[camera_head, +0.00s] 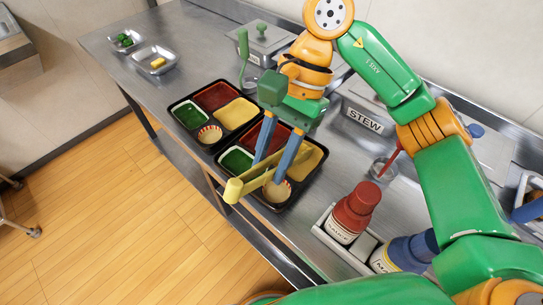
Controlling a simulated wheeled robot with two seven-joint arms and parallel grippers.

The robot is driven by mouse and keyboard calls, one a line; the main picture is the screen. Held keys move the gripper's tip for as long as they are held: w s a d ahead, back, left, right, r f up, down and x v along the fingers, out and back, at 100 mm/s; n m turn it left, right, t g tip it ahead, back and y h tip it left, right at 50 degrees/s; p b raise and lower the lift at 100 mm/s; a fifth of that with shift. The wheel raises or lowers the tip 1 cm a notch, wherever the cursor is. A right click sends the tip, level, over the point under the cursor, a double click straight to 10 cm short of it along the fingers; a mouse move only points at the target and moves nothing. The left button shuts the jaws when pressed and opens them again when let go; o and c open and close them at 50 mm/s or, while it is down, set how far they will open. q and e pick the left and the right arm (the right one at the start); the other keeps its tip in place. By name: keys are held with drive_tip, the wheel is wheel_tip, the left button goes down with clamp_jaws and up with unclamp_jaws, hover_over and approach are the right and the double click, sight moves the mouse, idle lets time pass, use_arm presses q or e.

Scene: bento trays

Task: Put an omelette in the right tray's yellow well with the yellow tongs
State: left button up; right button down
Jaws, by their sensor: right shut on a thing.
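My right gripper (270,171), with blue fingers, is shut on the yellow tongs (257,181) above the near edge of the right tray (269,210). The tongs lie slanted, with a thick yellow end (233,190) sticking out past the tray toward the floor side. I see no omelette clearly between the tongs' arms, and the gripper partly hides them. The right tray's yellow well (312,158) is at its right side, partly behind the fingers. A yellow omelette (158,63) lies in a small metal dish (146,56) at the back left. My left gripper is not in view.
The left tray (204,143) sits just beyond the right one. A dish of green food (124,40), a lidded container with a green ladle (243,48) and a STEW container (364,120) stand behind. Red (352,211) and blue (408,253) bottles stand at the near right.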

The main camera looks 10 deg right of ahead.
drive_tip(key=shift+f+b, duration=0.95)
drive_tip(key=shift+f, duration=0.1)
drive_tip(key=c, duration=0.9)
unclamp_jaws()
wheel_tip(320, 180, up, 12)
drive_tip(key=p, duration=1)
drive_tip(key=shift+c, duration=0.7)
